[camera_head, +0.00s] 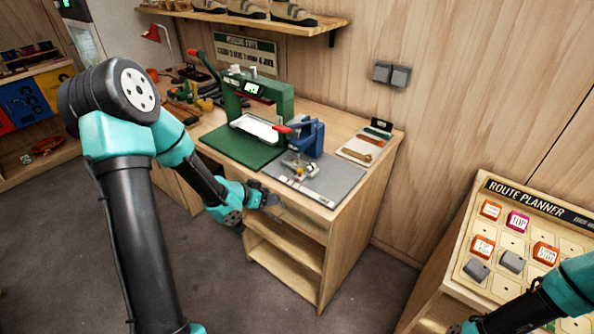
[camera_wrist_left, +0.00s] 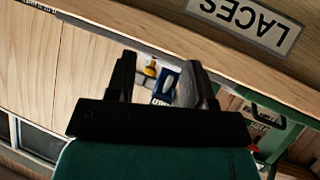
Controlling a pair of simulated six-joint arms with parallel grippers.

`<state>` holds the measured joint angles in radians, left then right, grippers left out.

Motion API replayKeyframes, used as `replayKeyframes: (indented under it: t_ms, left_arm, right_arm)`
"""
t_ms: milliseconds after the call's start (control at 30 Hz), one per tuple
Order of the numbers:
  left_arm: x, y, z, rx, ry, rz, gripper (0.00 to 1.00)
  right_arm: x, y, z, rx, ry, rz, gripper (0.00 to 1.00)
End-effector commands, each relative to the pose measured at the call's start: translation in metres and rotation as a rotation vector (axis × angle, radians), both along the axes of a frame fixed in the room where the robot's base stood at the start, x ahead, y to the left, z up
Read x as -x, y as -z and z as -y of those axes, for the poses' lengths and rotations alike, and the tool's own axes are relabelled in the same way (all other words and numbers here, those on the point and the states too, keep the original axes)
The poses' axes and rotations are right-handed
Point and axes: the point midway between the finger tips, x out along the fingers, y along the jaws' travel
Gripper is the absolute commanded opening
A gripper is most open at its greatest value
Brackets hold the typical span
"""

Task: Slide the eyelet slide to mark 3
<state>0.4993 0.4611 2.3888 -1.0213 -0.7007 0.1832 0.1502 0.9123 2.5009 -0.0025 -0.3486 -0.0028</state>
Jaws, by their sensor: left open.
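A small metal slide fixture with a brass-coloured part, which looks like the eyelet slide (camera_head: 299,168), sits on the grey mat (camera_head: 335,180) in front of a blue press (camera_head: 307,138). Its marks are too small to read. My left gripper (camera_head: 270,199) is in front of the bench's front edge, apart from the fixture and touching nothing visible. In the left wrist view its two dark fingers (camera_wrist_left: 160,78) stand apart and empty. Beyond them show the blue press (camera_wrist_left: 167,82) and a small yellow part (camera_wrist_left: 150,70). My right gripper is out of frame.
A green press (camera_head: 262,95) on a green mat (camera_head: 240,148) stands left of the grey mat. A tray with straps (camera_head: 362,148) lies at right. The wooden bench has open shelves (camera_head: 285,245) below. A route planner board (camera_head: 510,235) stands at far right.

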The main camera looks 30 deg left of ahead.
Motion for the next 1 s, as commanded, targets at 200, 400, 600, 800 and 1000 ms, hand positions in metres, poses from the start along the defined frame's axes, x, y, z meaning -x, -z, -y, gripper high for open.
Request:
replayKeyframes:
  t_ms: [200, 400, 600, 800, 1000]
  left_arm:
    - [0.007, -0.079, -0.038, -0.083, 0.109, 0.198, 0.48]
    - [0.014, -0.101, -0.045, -0.114, 0.163, 0.25, 0.48]
    - [0.014, -0.102, -0.044, -0.114, 0.165, 0.25, 0.48]
    - [0.011, -0.1, -0.042, -0.114, 0.166, 0.25, 0.48]
    - [-0.003, -0.093, -0.033, -0.112, 0.167, 0.251, 0.48]
  right_arm:
    - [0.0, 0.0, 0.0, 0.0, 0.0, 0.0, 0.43]
    - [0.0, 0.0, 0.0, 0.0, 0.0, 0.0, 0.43]
    - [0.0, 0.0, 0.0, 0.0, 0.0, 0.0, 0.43]
    - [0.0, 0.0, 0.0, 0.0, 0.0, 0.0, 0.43]
    - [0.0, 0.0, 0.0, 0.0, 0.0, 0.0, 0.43]
